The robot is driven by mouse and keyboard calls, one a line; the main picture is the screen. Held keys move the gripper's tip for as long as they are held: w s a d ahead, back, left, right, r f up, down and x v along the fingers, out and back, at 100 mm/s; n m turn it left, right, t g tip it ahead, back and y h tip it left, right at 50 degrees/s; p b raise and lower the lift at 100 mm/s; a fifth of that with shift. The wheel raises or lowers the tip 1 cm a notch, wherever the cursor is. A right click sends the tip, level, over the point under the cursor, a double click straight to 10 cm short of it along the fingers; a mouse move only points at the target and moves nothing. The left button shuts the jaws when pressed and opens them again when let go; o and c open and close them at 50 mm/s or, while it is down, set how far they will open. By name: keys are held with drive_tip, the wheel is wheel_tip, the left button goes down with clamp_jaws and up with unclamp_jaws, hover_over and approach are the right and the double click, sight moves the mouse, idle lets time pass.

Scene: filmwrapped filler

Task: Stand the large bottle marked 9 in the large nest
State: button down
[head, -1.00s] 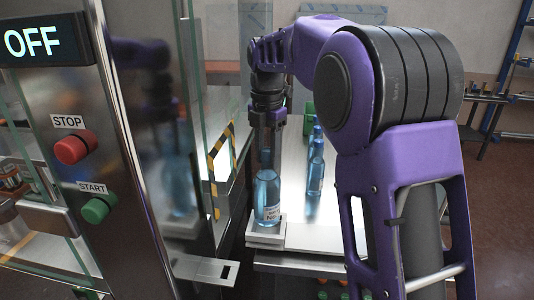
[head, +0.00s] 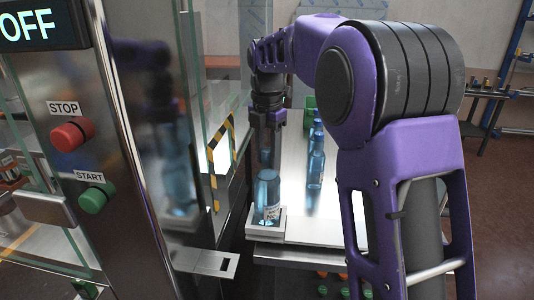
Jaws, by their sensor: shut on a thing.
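A large blue bottle (head: 267,198) with a white label stands nearly upright at the near left corner of the metal table. The number on its label is too small to read. Its base is in or just above a square pale nest (head: 265,228); I cannot tell whether it touches the bottom. My gripper (head: 266,160) comes down from above and is shut on the bottle's neck. The neck is mostly hidden by the fingers.
A machine with glass panels, a striped frame (head: 215,165), a STOP button (head: 70,134) and a START button (head: 95,198) stands close on the left.

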drive_tip(key=shift+f, duration=0.5)
drive_tip(key=shift+c, duration=2)
unclamp_jaws()
wheel_tip(320, 180, up, 18)
drive_tip(key=p, duration=0.3)
drive_tip(key=shift+f, duration=0.25)
drive_tip(key=shift+a, duration=0.1)
